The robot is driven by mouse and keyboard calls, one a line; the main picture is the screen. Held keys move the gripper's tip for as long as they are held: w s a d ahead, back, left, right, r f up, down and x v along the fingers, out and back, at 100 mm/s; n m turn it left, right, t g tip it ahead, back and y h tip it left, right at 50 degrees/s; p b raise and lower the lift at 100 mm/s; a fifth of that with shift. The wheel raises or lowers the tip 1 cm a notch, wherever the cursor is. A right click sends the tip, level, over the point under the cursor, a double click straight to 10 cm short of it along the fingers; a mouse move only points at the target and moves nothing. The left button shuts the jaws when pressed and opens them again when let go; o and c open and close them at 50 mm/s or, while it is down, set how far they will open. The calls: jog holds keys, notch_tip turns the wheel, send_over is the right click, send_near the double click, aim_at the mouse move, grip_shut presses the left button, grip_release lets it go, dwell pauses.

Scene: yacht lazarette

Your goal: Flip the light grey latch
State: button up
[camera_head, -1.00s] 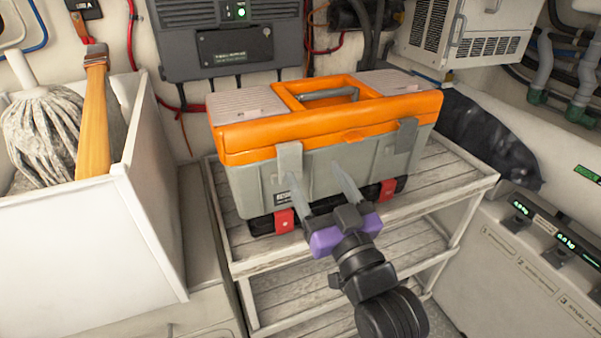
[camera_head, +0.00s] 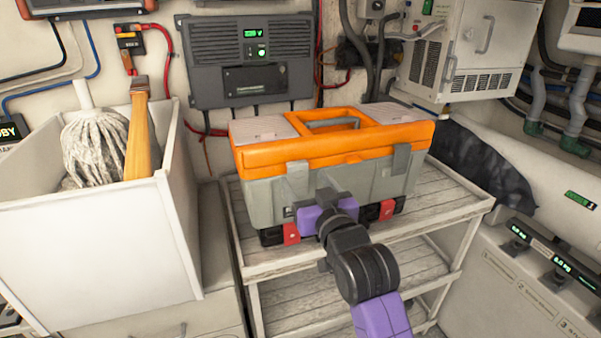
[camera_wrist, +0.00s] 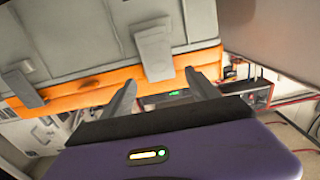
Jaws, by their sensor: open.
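A toolbox with an orange lid (camera_head: 340,148) and grey body (camera_head: 262,203) stands on a slatted shelf. Its light grey latch (camera_head: 297,168) is at the front left and lies flat across lid edge and body; in the wrist view (camera_wrist: 153,50) it shows upside down in the middle. A darker grey latch (camera_head: 401,159) is at the front right, and at the left of the wrist view (camera_wrist: 22,90). My gripper (camera_head: 307,187) is open in front of the light grey latch, with the fingertips (camera_wrist: 160,82) spread about its width. I cannot tell if they touch the box.
The wooden shelf unit (camera_head: 262,267) has a bare front strip. A white bin (camera_head: 110,245) with a mop (camera_head: 92,148) and wooden handle stands left. A grey wall unit (camera_head: 250,60) is behind, and a white cabinet (camera_head: 470,45) is back right.

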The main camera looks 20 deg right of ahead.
aim_at(298, 171)
jog(key=shift+w+p, duration=0.35)
jog(key=shift+w, duration=1.8)
grip_shut()
